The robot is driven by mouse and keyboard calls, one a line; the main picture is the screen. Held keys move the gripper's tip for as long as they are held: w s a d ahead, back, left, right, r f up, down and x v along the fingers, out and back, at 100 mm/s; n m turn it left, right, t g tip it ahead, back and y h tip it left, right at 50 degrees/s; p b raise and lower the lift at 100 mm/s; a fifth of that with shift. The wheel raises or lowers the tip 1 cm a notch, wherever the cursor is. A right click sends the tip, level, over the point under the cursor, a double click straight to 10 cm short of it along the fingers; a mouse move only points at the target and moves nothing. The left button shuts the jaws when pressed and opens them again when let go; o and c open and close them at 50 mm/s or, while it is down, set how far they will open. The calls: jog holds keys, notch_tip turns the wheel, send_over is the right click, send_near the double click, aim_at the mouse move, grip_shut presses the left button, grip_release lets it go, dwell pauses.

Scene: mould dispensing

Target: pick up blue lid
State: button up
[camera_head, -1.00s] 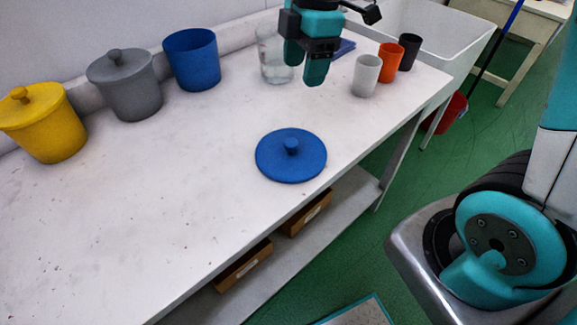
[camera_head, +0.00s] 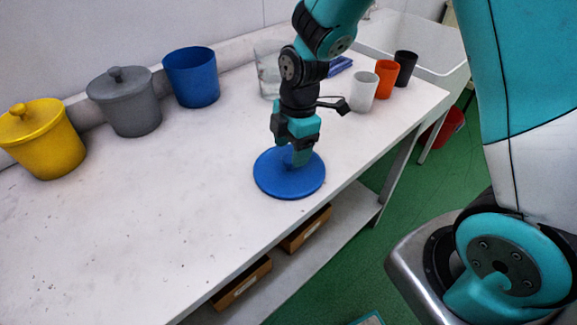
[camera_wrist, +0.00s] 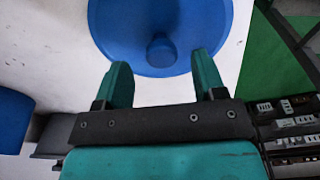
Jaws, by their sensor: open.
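The blue lid (camera_head: 290,184) is a flat round disc lying on the white bench, with a round knob at its centre. In the head view my gripper (camera_head: 296,158) is over the lid and hides the knob. In the wrist view the lid (camera_wrist: 112,22) fills the upper middle, and its knob (camera_wrist: 161,50) shows just beyond the fingertips, about midway between them. My gripper (camera_wrist: 163,75) is open, with nothing between its fingers. I cannot tell the exact height of the fingertips above the lid.
On the bench (camera_head: 150,220) stand a blue pot (camera_head: 192,78), a lidded grey pot (camera_head: 128,108) and a lidded yellow pot (camera_head: 45,145). A clear beaker (camera_head: 267,72) and white (camera_head: 363,94), orange (camera_head: 386,80) and black (camera_head: 405,69) cups stand behind. The bench's left front is clear.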

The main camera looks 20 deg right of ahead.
aim_at(289, 158)
jog(key=f, duration=0.3)
jog(key=shift+s+a+f, duration=0.1)
jog(key=shift+a, duration=0.2)
jog(key=c, duration=1)
